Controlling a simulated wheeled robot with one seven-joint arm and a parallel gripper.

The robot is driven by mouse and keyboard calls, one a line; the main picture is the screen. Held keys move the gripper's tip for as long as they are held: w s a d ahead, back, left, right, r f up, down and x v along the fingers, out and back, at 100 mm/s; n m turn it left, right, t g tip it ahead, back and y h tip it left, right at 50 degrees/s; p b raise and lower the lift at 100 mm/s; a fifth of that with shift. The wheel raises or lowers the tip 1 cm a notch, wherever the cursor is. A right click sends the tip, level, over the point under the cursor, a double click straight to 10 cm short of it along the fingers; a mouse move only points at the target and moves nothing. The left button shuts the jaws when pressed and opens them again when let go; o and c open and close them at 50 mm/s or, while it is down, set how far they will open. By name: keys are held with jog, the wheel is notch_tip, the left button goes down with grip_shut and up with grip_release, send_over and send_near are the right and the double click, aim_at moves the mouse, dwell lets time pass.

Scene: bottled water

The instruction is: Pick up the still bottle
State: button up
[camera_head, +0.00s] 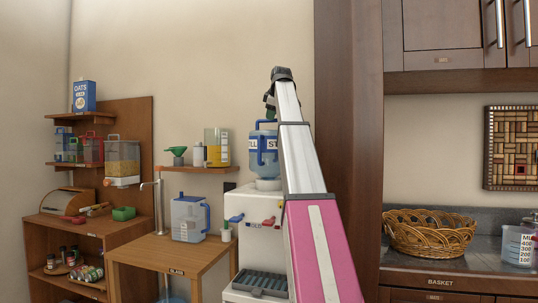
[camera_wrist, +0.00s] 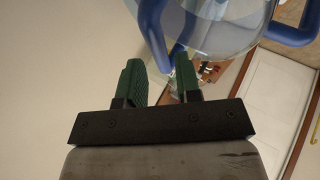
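The still bottle (camera_head: 264,143) is a large clear blue water bottle with blue handles. It sits on top of the white water dispenser (camera_head: 247,235), and its label, partly hidden by my arm, shows "ST". In the wrist view, the bottle's clear body (camera_wrist: 225,22) and a blue handle (camera_wrist: 152,30) fill the top, with another handle at the right. My gripper (camera_wrist: 158,68) is open, its green fingers apart with nothing clearly between them. The near handle shows just beyond the fingertips; contact cannot be told. In the head view my gripper (camera_head: 270,103) is above the bottle, mostly hidden behind my arm.
A wooden shelf (camera_head: 195,170) with a green funnel and a yellow container is left of the bottle. A blue-handled jug (camera_head: 188,218) stands on a wooden table (camera_head: 175,252). At right, a dark cabinet panel (camera_head: 347,150) stands near my arm, beside a counter with a wicker basket (camera_head: 430,232).

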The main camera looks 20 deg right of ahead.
aim_at(269, 121)
jog(key=x, duration=0.4)
jog(key=shift+w+f, duration=0.2)
jog(key=shift+w, duration=0.05)
grip_shut()
jog(key=shift+r, duration=0.1)
jog(key=shift+r, duration=0.1)
